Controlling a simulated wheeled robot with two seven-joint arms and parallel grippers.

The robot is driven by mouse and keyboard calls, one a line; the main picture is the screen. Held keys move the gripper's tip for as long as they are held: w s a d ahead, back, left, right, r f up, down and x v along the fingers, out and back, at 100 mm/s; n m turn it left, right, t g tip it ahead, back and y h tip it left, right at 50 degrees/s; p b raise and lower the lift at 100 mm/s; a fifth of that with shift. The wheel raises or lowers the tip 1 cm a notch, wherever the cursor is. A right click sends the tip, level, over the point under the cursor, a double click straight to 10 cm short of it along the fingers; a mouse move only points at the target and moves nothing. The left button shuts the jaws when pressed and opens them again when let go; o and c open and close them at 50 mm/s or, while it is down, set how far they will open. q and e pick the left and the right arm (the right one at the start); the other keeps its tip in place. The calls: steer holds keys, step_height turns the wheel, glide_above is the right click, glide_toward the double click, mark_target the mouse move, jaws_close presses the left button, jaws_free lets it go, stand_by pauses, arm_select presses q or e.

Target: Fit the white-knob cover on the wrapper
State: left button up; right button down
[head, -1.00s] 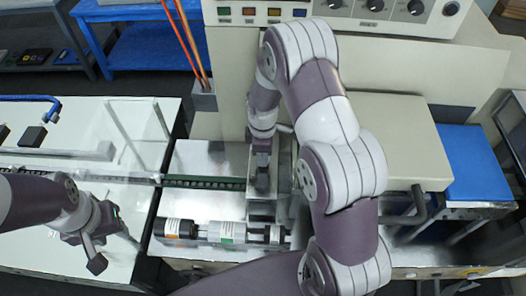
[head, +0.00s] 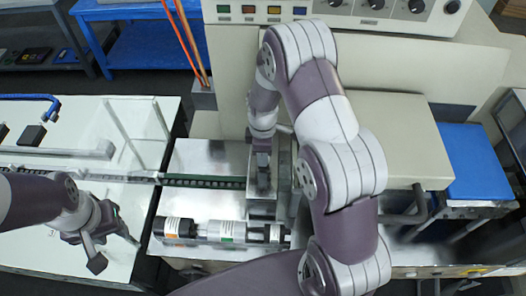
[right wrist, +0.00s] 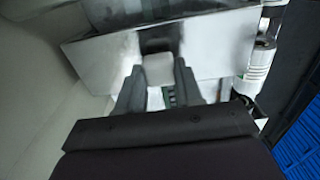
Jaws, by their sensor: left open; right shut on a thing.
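The cover (right wrist: 215,45) is a shiny metal sheet piece in the right wrist view, with a white knob (right wrist: 158,70) between my right fingers. My right gripper (right wrist: 160,90) is shut on this knob. In the head view my right gripper (head: 262,182) points down at the wrapper's metal bed (head: 205,157), beside upright metal plates. My arm hides much of the cover there, and I cannot tell whether it is seated. My left gripper (head: 115,250) is open and empty above the white table at the left.
The wrapper's beige body (head: 225,95) with its knob panel (head: 375,12) stands behind. A motor (head: 180,228) with a silver cylinder lies along the front of the bed. A green-edged conveyor chain (head: 205,181) runs in from the white table (head: 60,240). A beige box housing (head: 400,135) is at right.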

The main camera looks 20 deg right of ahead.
steer(key=shift+f, duration=0.3)
steer(key=shift+f+b, duration=0.6)
steer(key=shift+f, duration=0.05)
steer(key=c, duration=0.7)
jaws_free()
steer(key=shift+o, duration=0.2)
steer(key=shift+s, duration=0.1)
step_height(320, 180, up, 13)
steer(key=b, duration=0.2)
steer(key=shift+f, duration=0.15)
